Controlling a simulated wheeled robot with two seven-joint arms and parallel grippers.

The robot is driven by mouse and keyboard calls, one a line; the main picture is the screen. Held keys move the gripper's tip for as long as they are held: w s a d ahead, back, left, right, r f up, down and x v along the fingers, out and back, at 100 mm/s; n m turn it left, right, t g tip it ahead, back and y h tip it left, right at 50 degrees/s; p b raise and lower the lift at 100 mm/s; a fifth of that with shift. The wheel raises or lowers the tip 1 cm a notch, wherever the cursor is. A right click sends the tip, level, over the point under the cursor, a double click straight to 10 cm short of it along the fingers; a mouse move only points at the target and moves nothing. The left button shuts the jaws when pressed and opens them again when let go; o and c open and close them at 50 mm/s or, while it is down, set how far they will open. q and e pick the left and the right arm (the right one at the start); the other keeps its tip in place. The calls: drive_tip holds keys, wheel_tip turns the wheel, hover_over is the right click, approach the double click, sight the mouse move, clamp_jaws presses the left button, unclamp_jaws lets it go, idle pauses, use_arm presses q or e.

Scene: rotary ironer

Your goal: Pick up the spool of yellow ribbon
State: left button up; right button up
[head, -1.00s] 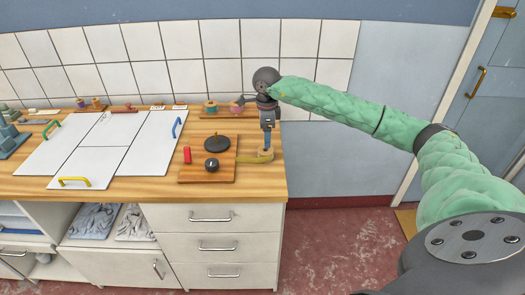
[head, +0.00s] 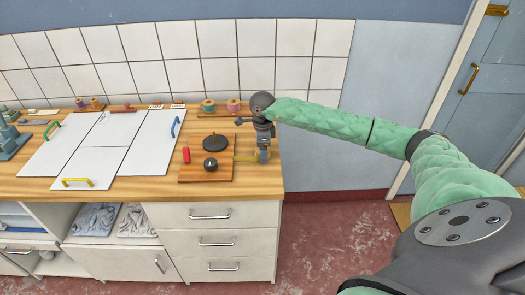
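The yellow ribbon (head: 245,158) shows as a flat strip at the right end of the counter, beside the wooden board. Its spool is mostly hidden by my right gripper (head: 264,158). The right arm comes in from the right, and its gripper points down at the spool's place, close to the counter top. The fingers are too small to tell whether they are apart or closed on the spool. My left gripper is not in view.
The wooden board (head: 190,173) left of the gripper holds a dark disc (head: 215,142), a black knob (head: 210,164) and a red piece (head: 186,155). A teal spool (head: 208,106) and a pink spool (head: 233,106) stand at the back. White panels (head: 110,135) with handles lie left.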

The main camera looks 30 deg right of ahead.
drive_tip(key=shift+f, duration=0.1)
drive_tip(key=c, duration=1)
drive_tip(key=shift+c, duration=0.2)
